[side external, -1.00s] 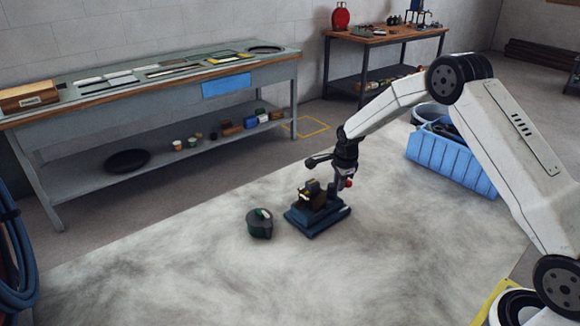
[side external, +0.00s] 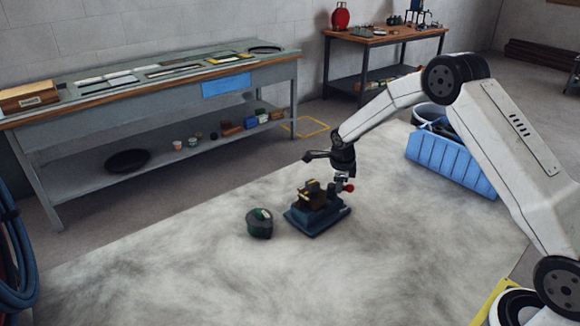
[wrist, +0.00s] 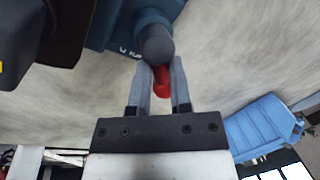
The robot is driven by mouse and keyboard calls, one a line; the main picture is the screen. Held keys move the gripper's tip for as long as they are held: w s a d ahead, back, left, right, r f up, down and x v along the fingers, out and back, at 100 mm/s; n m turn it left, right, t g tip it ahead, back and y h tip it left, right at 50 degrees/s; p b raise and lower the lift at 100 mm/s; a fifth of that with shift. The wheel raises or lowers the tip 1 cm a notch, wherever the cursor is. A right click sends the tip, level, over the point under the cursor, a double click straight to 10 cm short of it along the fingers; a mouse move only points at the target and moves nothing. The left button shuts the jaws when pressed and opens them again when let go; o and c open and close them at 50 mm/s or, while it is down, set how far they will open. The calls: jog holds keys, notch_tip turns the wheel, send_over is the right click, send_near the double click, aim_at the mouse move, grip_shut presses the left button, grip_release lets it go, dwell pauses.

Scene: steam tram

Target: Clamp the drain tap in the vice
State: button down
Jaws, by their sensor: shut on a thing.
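The blue vice (side external: 318,222) stands on the pale floor mat in the side view, and its blue body shows at the top of the wrist view (wrist: 100,22). A small dark and brassy piece (side external: 312,188), seemingly the drain tap, sits upright at the vice's jaws. I cannot tell how tightly the jaws hold it. The vice's handle has a red knob (side external: 349,188), which also shows between my fingers in the wrist view (wrist: 162,82). My gripper (wrist: 160,85) is shut on this handle, at the vice's right side. A grey rounded end (wrist: 155,45) lies just beyond the fingertips.
A round dark green tape measure (side external: 259,223) lies on the mat left of the vice. A blue crate (side external: 450,168) stands behind and right, near my arm. A long workbench (side external: 150,87) runs along the wall. The front of the mat is clear.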

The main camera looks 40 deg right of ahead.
jog(key=shift+a+f, duration=0.15)
jog(key=shift+a, duration=0.1)
jog(key=c, duration=0.5)
grip_release()
jog(key=shift+c, duration=0.2)
jog(key=shift+d, duration=0.1)
jog(key=shift+r, duration=0.25)
jog(key=shift+r, duration=0.2)
notch_tip(320, 180, up, 7)
jog(key=s+a, duration=0.1)
